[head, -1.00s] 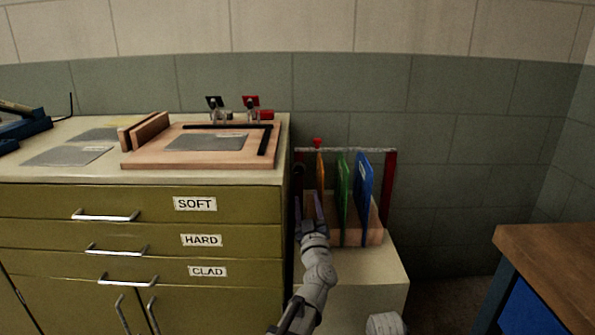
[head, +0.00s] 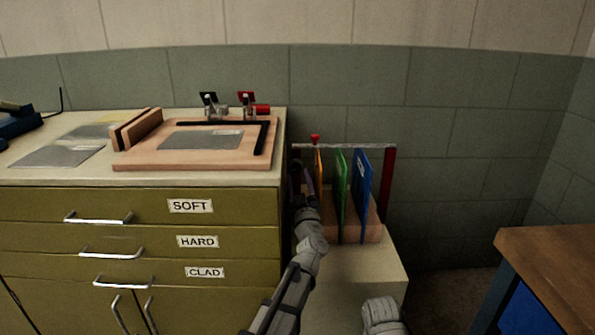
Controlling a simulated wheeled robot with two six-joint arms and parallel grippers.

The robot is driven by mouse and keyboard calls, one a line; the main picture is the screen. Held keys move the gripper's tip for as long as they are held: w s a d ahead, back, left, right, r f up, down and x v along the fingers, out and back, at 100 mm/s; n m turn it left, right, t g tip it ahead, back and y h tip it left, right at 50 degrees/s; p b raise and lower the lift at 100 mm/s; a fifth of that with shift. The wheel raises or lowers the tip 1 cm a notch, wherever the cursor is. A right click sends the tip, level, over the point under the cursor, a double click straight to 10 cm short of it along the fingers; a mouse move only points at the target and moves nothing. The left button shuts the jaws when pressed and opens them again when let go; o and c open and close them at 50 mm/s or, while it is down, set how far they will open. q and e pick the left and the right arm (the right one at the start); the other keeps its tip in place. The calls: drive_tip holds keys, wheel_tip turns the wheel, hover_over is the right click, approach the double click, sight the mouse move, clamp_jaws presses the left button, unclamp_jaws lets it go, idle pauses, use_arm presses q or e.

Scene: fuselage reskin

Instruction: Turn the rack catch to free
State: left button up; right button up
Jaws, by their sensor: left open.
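The rack (head: 388,184) has red posts and a grey top bar, and stands on a pale cabinet right of the drawer unit. A small red knob (head: 315,139), which looks like the catch, sits on the top bar near its left end. Its exact turn is too small to tell. My left gripper (head: 303,181) is open, at the rack's left end just below the knob and apart from it. Its dark fingers are hard to make out against the shadow. My right gripper is out of view; only a grey link of mine shows at the bottom.
Orange (head: 319,172), green (head: 341,190) and blue (head: 361,190) panels stand upright in the rack, close right of my left gripper. The drawer unit (head: 240,207) is close on its left. A wooden bench (head: 550,255) stands at the right.

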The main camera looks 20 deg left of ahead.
sight(296, 166)
use_arm(q)
drive_tip(key=shift+x, duration=1.2)
clamp_jaws()
